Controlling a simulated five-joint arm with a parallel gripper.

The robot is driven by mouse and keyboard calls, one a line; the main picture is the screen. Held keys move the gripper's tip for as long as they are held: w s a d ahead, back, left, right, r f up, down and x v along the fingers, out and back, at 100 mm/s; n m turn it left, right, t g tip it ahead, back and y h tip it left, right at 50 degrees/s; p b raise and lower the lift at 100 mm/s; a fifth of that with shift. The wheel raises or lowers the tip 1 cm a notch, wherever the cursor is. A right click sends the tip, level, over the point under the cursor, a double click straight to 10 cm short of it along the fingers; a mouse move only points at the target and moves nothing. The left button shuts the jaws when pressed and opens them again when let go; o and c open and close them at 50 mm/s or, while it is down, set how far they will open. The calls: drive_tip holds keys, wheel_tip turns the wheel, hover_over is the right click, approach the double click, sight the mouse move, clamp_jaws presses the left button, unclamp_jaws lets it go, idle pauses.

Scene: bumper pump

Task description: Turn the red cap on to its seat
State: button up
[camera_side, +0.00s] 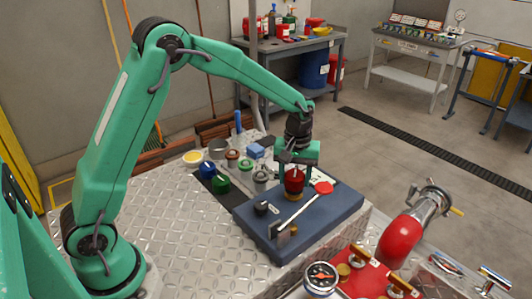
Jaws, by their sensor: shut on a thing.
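The red cap (294,184) is above the dark blue base plate (330,217), near the plate's back edge. My gripper (295,168) comes down from above and is shut on the red cap, with its fingers around the cap's upper part. A brass-coloured part (292,196) shows just below the cap. I cannot tell how closely the cap sits on it, as the view is small. The cap looks about upright.
A lever with a red round end (324,188) lies across the plate beside the cap. Several coloured caps, including a green one (220,184) and a blue one (208,168), stand left. Bare tread plate (190,240) is free.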

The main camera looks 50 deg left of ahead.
drive_tip(key=shift+r+m, duration=0.15)
drive_tip(key=shift+m, duration=0.15)
drive_tip(key=shift+m, duration=1.8)
drive_tip(key=shift+w+m, duration=0.1)
drive_tip(key=shift+m, duration=1.7)
drive_tip(key=o, duration=1.6)
drive_tip(key=shift+c, duration=0.2)
